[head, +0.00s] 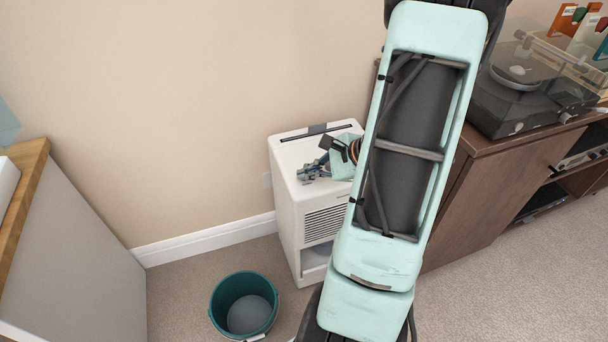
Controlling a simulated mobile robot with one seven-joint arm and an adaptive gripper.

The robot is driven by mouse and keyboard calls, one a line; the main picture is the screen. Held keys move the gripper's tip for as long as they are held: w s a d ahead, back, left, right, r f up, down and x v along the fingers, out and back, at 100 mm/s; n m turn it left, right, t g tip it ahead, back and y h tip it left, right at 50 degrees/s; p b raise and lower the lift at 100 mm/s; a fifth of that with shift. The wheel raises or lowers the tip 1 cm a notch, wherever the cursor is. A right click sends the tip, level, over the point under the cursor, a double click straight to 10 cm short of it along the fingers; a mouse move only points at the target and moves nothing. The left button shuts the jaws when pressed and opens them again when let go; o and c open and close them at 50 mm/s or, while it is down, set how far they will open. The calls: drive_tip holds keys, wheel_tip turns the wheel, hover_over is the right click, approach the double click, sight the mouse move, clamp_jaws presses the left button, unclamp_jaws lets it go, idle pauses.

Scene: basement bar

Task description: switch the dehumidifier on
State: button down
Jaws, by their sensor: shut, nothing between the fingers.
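The dehumidifier (290,222) is a white upright box on the carpet against the wall. It has a dark slot and grey handle along the back of its top, and a louvred grille on its front. My gripper (303,173) is shut and empty, at the dehumidifier's top near the middle of its left part. I cannot tell whether the fingertips touch the top. My arm hides the right part of the dehumidifier. No switch can be made out; the gripper and arm may cover the controls.
A teal bucket (219,302) stands on the carpet in front of the dehumidifier. A brown wooden cabinet (500,190) with a turntable (520,90) is on the right. A white unit with a wooden top (36,185) is on the left. Carpet is clear at bottom right.

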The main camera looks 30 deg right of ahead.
drive_tip(key=shift+r, duration=0.3)
wheel_tip(320, 180, up, 6)
drive_tip(key=p, duration=0.4)
drive_tip(key=shift+r+p, duration=0.1)
drive_tip(key=shift+p, duration=0.25)
idle(0.3)
